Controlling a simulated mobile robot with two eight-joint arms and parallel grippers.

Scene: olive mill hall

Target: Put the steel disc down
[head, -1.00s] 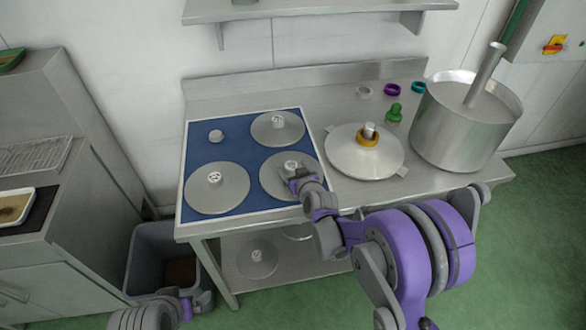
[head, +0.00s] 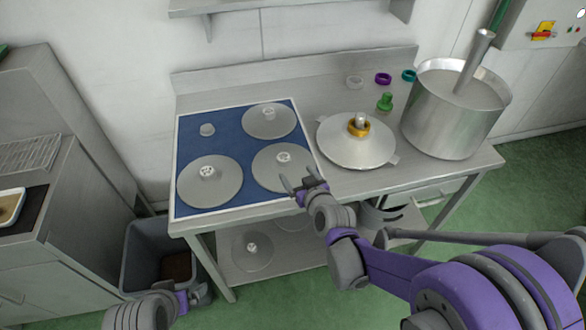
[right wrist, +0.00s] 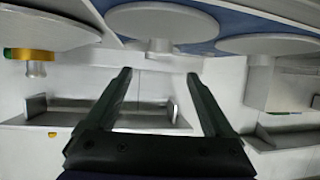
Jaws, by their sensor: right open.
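Three steel discs with upright knobs lie flat on a blue mat (head: 228,141) on the steel table: front left (head: 195,190), back right (head: 268,128) and front right (head: 266,172). My right gripper (head: 299,182) is at the near right edge of the front-right disc, open and empty, clear of its knob. In the right wrist view, which appears upside down, the open right gripper (right wrist: 158,78) has nothing between its fingers; a disc (right wrist: 160,20) and its knob lie beyond them. My left gripper (head: 192,298) is low at the left, and its jaws are unclear.
A lone knob (head: 207,130) stands at the mat's back left. To the right are a lid (head: 345,152) with a yellow ring, a green piece (head: 385,102), small rings and a large pot (head: 448,125). Another disc (head: 252,262) lies on the lower shelf. A grey bin (head: 143,250) stands left.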

